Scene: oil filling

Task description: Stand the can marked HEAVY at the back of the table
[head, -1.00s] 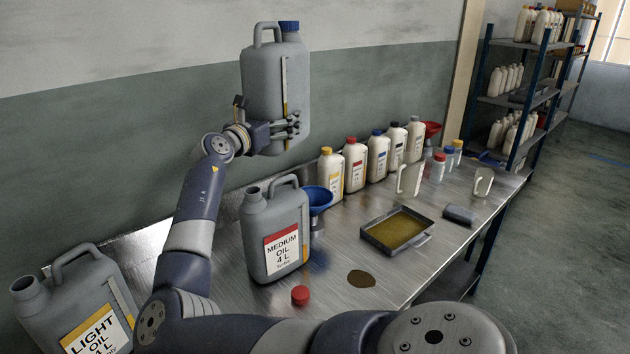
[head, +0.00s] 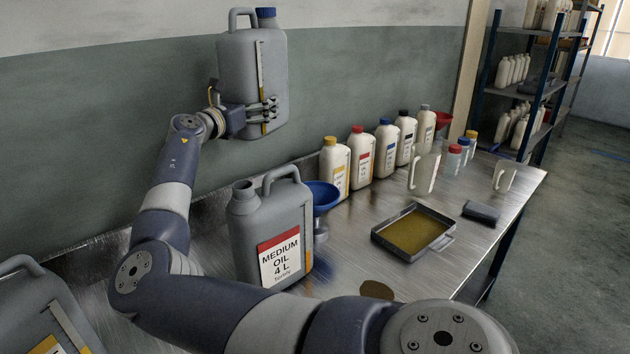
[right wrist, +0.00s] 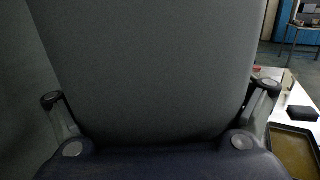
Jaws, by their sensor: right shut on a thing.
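My right gripper (head: 262,110) is shut on a grey can with a blue cap (head: 262,60), fingers around its lower part. The can is held upright in the air, well above the table (head: 345,262), against the wall. Its label is turned away or hidden, so I cannot read a marking; a level strip shows on its side. In the right wrist view the can's grey wall (right wrist: 150,65) fills the space between the fingers. The uncapped can marked MEDIUM (head: 270,235) stands on the table. Another grey can (head: 40,315) is cut off at lower left. My left gripper is out of view.
A blue funnel (head: 322,195) stands beside the MEDIUM can. Several white bottles (head: 360,157) line the back. An oil tray (head: 413,232), a dark block (head: 481,212), jugs (head: 424,174) and an oil spot (head: 377,289) occupy the right part. My arm hides much of the left part.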

